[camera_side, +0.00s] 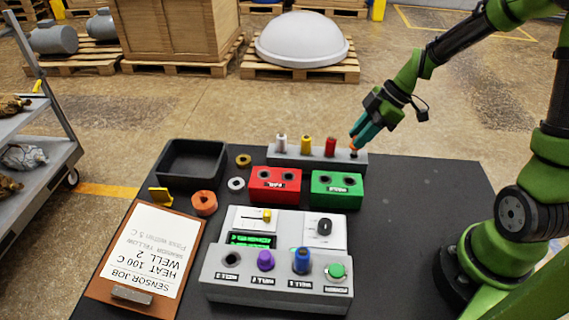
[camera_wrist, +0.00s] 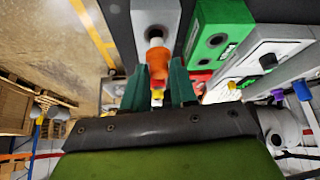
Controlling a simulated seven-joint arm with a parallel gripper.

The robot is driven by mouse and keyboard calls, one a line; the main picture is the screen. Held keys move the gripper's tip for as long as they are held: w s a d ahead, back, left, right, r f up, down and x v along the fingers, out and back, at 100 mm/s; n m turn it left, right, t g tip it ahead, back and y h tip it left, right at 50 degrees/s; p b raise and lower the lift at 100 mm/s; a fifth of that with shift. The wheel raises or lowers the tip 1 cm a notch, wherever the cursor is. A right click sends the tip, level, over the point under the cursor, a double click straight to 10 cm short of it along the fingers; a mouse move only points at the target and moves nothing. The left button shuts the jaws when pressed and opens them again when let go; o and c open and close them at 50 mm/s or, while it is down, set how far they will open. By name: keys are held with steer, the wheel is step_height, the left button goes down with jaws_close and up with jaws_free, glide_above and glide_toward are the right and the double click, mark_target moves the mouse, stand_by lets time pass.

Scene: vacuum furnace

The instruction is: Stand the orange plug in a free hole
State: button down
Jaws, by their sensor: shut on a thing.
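The orange plug (camera_wrist: 157,62) is between the teal fingers of my gripper (camera_wrist: 158,72) in the wrist view, its pale tip at or just over a dark hole. I cannot tell whether the tip is inside. The hole is at the end of the grey rack (camera_wrist: 172,12). In the side view my gripper (camera_side: 358,143) points down at the right end of the rack (camera_side: 290,156), and its fingers mostly hide the plug. A white plug (camera_side: 281,142), a yellow plug (camera_side: 306,145) and a red plug (camera_side: 330,147) stand in the rack to the left.
A red block (camera_side: 275,197) and a green block (camera_side: 336,202), each with two holes, stand before the rack. The grey control unit (camera_side: 275,290) holds a purple plug (camera_side: 266,260) and a blue plug (camera_side: 302,261). A black tray (camera_side: 192,188) lies left. The right tabletop is clear.

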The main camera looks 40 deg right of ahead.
steer(key=shift+f, duration=0.6)
stand_by(0.6)
steer(key=shift+f, duration=0.4)
steer(key=shift+f, duration=0.4)
stand_by(0.3)
steer(key=shift+c, duration=2.1)
jaws_free()
steer(key=shift+r, duration=2.55)
